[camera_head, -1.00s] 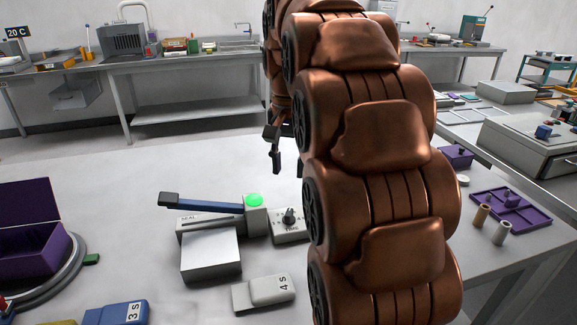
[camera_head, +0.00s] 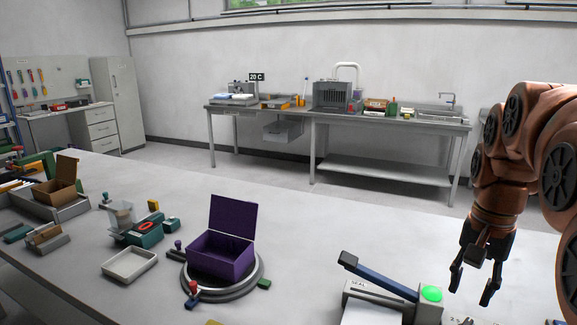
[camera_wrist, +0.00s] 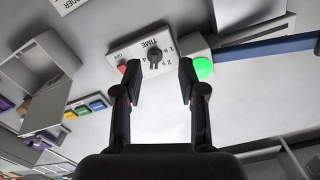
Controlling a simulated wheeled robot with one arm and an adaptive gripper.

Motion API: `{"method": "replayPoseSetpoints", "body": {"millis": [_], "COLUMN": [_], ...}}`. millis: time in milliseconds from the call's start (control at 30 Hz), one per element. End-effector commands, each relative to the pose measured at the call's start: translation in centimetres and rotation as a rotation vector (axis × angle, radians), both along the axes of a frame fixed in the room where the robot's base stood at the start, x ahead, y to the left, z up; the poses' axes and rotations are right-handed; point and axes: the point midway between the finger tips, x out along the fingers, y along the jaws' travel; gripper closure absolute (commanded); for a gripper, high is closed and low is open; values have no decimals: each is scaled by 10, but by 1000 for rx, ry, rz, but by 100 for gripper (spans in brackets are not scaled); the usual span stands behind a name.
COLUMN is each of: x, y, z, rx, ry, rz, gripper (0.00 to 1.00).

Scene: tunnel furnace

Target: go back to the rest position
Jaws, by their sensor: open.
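My gripper (camera_head: 474,276) is open and empty in the head view, pointing down above the table at the right, beside the sealing device. In the wrist view the two fingers of my gripper (camera_wrist: 159,85) stand apart with nothing between them. The sealing device (camera_head: 378,297) has a blue lever and a lit green dome (camera_head: 431,293). In the wrist view, the timer box (camera_wrist: 143,55) with a dark knob and a red button lies beyond the fingertips, and the green dome also shows just right of the right finger.
The near table (camera_head: 330,232) holds an open purple box (camera_head: 222,256) on a round base, a white tray (camera_head: 129,263), a green scale-like device (camera_head: 142,234) and an open brown box (camera_head: 57,190). A bench (camera_head: 385,122) stands along the back wall. Table space behind the lever is clear.

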Motion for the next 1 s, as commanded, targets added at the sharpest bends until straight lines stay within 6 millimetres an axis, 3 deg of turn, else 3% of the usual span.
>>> {"method": "replayPoseSetpoints", "body": {"millis": [167,500,800,1000], "x": [-30,-107,-180,-201], "y": [36,96,127,133], "z": [2,-17,-40,-50], "rx": [11,34,53,59], "ry": [22,69,111,120], "rz": [138,440,681,753], "gripper": [59,59,59,59]}}
